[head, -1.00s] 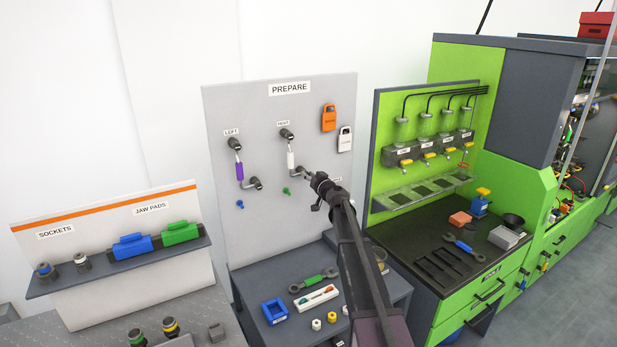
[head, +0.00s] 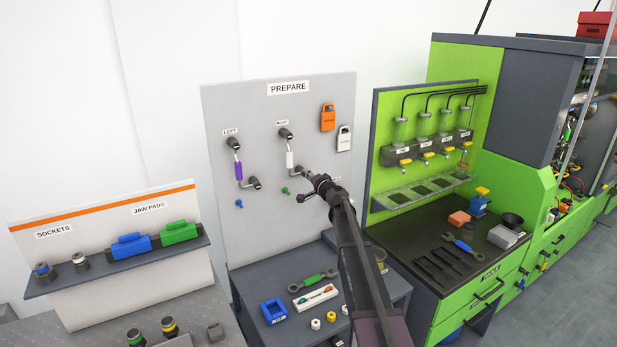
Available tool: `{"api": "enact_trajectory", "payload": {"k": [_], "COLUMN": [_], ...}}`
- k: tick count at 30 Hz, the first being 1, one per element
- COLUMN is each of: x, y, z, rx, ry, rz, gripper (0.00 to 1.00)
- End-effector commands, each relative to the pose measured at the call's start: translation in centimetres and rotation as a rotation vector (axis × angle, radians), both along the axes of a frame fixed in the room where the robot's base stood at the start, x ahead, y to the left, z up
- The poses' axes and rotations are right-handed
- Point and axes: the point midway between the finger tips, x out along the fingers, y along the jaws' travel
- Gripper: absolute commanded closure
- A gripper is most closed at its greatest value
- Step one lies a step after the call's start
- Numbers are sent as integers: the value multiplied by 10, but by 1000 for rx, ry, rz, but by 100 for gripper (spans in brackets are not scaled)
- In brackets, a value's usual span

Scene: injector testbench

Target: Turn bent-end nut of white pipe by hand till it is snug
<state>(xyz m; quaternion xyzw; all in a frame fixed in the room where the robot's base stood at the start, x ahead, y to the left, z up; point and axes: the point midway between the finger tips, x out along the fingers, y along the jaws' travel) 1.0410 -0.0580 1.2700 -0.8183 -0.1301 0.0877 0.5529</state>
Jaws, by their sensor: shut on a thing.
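The white pipe (head: 290,160) hangs upright on the grey PREPARE panel under the RIGHT label. Its upper end meets a dark fitting (head: 285,133), and its lower end bends to the right. My gripper (head: 305,175) reaches in from the lower right and is shut at the bent end. The nut there is small and mostly hidden by the gripper, so its seating cannot be seen. The purple pipe (head: 238,170) hangs to the left under the LEFT label, apart from my gripper.
A blue plug (head: 239,203) and a green plug (head: 285,190) are on the panel below the pipes. Orange (head: 328,118) and white (head: 344,138) tags hang at upper right. Below, a bench holds a green wrench (head: 314,281) and a blue tray (head: 273,311).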

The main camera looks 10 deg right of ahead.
Motion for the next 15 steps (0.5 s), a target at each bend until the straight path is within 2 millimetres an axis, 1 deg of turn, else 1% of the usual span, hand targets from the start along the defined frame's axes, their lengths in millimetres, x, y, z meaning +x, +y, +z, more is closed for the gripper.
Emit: {"api": "enact_trajectory", "payload": {"k": [15], "x": [2], "y": [-1], "z": [-3], "rx": [469], "ry": [151], "rz": [-1], "gripper": [100]}}
